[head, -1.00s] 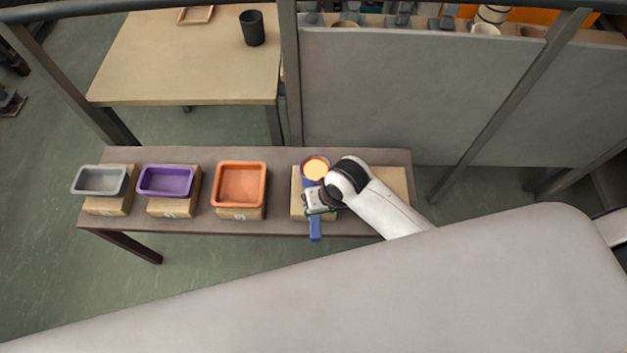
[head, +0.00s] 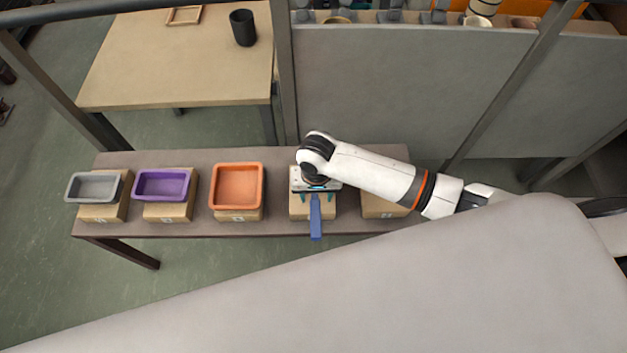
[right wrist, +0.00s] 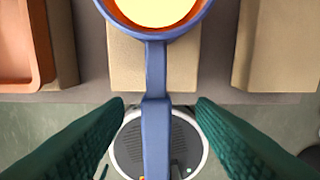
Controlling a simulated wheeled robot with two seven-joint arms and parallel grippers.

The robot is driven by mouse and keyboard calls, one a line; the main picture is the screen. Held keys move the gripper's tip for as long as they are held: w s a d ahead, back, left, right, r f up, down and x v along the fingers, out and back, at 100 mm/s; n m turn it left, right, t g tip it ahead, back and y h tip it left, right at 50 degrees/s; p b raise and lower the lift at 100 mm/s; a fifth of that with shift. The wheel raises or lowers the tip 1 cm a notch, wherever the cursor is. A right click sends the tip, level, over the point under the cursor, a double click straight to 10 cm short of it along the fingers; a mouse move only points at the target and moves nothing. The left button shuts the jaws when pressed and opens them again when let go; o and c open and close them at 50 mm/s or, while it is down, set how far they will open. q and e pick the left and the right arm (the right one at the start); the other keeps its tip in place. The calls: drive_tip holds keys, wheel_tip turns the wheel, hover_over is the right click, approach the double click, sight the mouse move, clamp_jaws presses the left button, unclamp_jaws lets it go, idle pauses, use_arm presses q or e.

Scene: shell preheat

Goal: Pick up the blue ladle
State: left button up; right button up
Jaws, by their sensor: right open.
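The blue ladle (head: 315,217) lies on a cardboard-coloured block (head: 299,212) on the bench, its handle reaching out past the front edge. In the head view my arm hides its bowl. In the right wrist view the ladle's handle (right wrist: 156,105) runs down the middle and the bowl holds something pale yellow-orange. My right gripper (head: 316,195) is over the ladle. In the right wrist view its green fingers (right wrist: 160,104) are open, one on each side of the handle and apart from it. My left gripper is not in view.
An orange tray (head: 237,207), a purple tray (head: 163,171) and a grey tray (head: 94,175) stand on blocks to the left. Another block (head: 381,207) is bare at the right. A grey partition (head: 400,90) stands behind the bench (head: 200,228).

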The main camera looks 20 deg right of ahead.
sight(315, 201)
drive_tip(key=f, duration=0.5)
drive_tip(key=shift+s+a+f, duration=0.15)
drive_tip(key=shift+a, duration=0.05)
clamp_jaws()
